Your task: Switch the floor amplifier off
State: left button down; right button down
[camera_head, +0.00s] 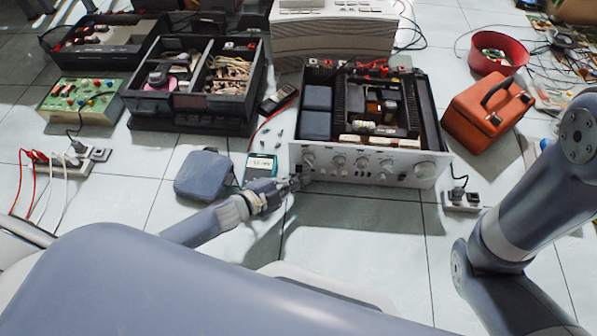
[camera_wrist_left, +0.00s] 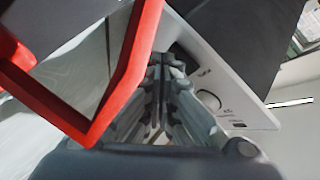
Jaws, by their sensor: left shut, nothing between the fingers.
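The floor amplifier (camera_head: 345,171) sits on the tiles with its top open and its silver front panel with several knobs facing me. My left gripper (camera_head: 302,181) is shut and empty at the lower left corner of that panel. In the left wrist view the shut fingers (camera_wrist_left: 160,88) point at or just beside the pale panel (camera_wrist_left: 222,82), with a round control (camera_wrist_left: 208,100) just right of them. I cannot tell whether the fingertips touch the panel. Switch markings are too small to read. My right arm shows at the right, but its gripper is out of view.
A teal-edged meter (camera_head: 261,166) and a blue-grey pouch (camera_head: 204,174) lie left of the amplifier. A socket block (camera_head: 461,202) and an orange toolbox (camera_head: 488,112) are on its right. Power strip (camera_head: 65,165) with cables lies far left.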

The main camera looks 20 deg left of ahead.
pick_arm(q)
jog(key=shift+s+r, duration=0.1)
dwell(0.3)
jog(key=shift+s+d+p, duration=0.2)
jog(key=shift+s+p, duration=0.25)
jog(key=shift+s, duration=0.15)
jog(key=shift+s+r, duration=0.15)
jog(key=shift+s, duration=0.2)
jog(key=shift+s+d+r+p, duration=0.1)
jog(key=shift+s+d+p, duration=0.15)
jog(key=shift+s+p, duration=0.55)
jog(key=shift+s+d+r+p, duration=0.1)
jog(key=shift+s+d+p, duration=0.2)
jog(key=shift+s, duration=0.95)
jog(key=shift+r, duration=0.1)
